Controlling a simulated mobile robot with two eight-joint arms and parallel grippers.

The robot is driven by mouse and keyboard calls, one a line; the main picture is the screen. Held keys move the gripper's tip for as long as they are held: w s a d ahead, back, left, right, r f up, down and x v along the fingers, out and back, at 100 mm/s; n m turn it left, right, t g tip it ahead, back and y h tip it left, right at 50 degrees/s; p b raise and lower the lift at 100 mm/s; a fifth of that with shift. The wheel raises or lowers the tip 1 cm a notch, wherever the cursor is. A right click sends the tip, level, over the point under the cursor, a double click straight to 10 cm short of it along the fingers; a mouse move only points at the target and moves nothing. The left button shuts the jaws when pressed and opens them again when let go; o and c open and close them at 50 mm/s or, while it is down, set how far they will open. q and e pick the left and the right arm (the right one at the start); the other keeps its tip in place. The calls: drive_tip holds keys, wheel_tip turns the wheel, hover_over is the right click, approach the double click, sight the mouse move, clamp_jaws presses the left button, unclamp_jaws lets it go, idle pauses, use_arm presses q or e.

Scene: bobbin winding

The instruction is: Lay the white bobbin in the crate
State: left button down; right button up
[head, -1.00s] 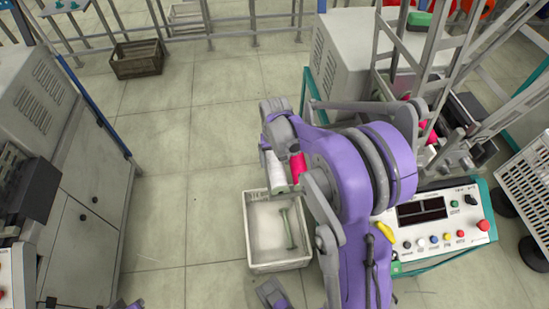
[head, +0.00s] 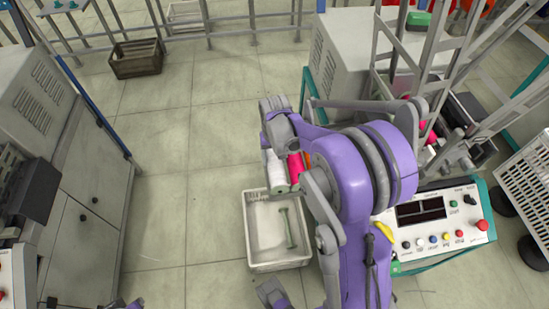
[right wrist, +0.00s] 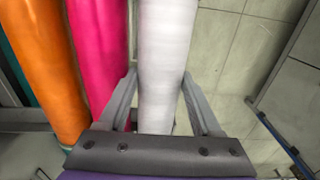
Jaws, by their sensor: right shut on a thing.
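The white bobbin (head: 277,173) stands out from under my right arm in the head view, left of a pink bobbin (head: 295,168). In the right wrist view the white bobbin (right wrist: 167,60) lies between the two fingers of my right gripper (right wrist: 162,100), which is shut on it. The pink bobbin (right wrist: 98,45) is close beside it. The pale crate (head: 249,240) is on the floor just below the bobbins in the head view, with a thin green spool (head: 289,228) lying inside.
An orange bobbin (right wrist: 45,70) is left of the pink one in the right wrist view. A machine with a button panel (head: 440,222) stands at the right. Grey cabinets (head: 80,190) stand at the left. Floor left of the crate is clear.

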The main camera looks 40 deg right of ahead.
sight(274, 156)
drive_tip(key=shift+r+p, duration=3.2)
drive_tip(key=shift+r, duration=1.95)
